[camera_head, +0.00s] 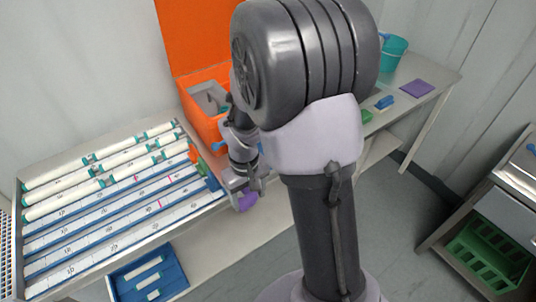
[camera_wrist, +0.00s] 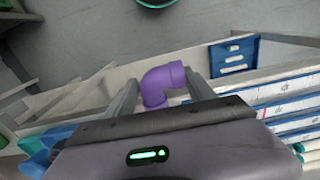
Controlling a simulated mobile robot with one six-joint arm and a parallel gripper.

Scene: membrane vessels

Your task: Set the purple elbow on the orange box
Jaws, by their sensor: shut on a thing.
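The purple elbow (camera_head: 246,202) is held in my gripper (camera_head: 243,188), low at the front edge of the bench, beside the vessel rack. In the wrist view the elbow (camera_wrist: 163,82) sits between the two fingers of my gripper (camera_wrist: 160,85), its bend upward and left. The fingers are shut on it. The orange box (camera_head: 203,120) stands at the back of the bench, behind my gripper, with its orange lid (camera_head: 190,38) raised. A grey item shows inside it. My arm hides the box's right part. The box is not seen in the wrist view.
A rack (camera_head: 62,272) of white vessels fills the left bench. A blue tray (camera_head: 172,272) lies lower in front. Right of my arm are a teal bucket (camera_head: 394,54), a purple pad (camera_head: 417,88) and a blue block (camera_head: 384,102). A green crate (camera_head: 490,258) stands lower right.

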